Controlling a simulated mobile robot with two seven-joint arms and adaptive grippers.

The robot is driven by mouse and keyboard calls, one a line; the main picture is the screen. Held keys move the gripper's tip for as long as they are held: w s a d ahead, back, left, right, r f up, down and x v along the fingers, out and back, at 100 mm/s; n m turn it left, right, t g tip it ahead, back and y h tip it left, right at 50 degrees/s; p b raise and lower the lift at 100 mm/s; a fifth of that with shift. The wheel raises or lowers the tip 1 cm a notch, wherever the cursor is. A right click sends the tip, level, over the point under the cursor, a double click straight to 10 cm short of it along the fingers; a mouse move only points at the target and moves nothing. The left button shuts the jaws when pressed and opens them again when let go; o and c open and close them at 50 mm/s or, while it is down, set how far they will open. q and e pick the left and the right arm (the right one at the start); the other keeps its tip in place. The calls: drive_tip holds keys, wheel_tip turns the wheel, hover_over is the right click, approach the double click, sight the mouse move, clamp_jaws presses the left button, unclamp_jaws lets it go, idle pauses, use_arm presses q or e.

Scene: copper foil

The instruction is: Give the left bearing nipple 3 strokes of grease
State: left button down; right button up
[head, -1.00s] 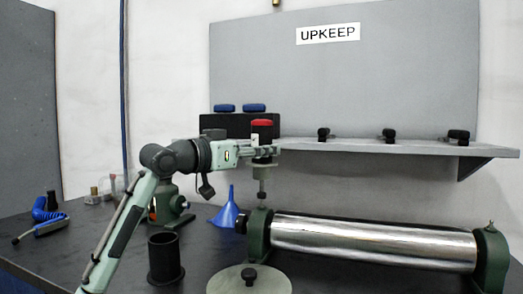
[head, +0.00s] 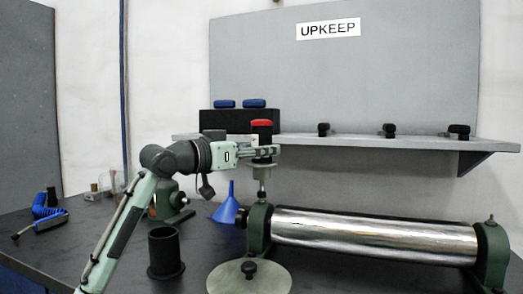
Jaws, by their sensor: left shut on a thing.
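My left gripper (head: 266,151) is shut on an upright grease gun with a red cap (head: 261,124) and a grey lower body (head: 264,172). The gun stands over the green left bearing (head: 258,230), beside the polished roller (head: 370,235). Its narrow nozzle end (head: 262,192) reaches down to the top of this bearing and hides the left nipple. Whether it is seated on the nipple is too small to tell. The green right bearing (head: 491,255) has a small nipple (head: 491,218) on top. My right gripper is not in view.
A black rack (head: 225,122) with two blue-capped items stands on the shelf (head: 350,145). A blue funnel (head: 227,211), black cup (head: 164,250), round plate (head: 235,281) and green device (head: 167,197) surround the left bearing.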

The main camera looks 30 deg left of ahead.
use_arm(q)
drive_tip(key=shift+f+b, duration=0.45)
drive_tip(key=shift+f, duration=0.35)
drive_tip(key=shift+r, duration=0.15)
drive_tip(key=shift+r+p, duration=0.8)
drive_tip(key=shift+p, duration=0.05)
drive_tip(key=shift+r, duration=0.1)
drive_tip(key=shift+f+b, duration=0.45)
drive_tip(key=shift+f, duration=0.6)
idle(1.1)
drive_tip(key=shift+r+p, duration=0.9)
drive_tip(key=shift+r, duration=0.1)
idle(0.4)
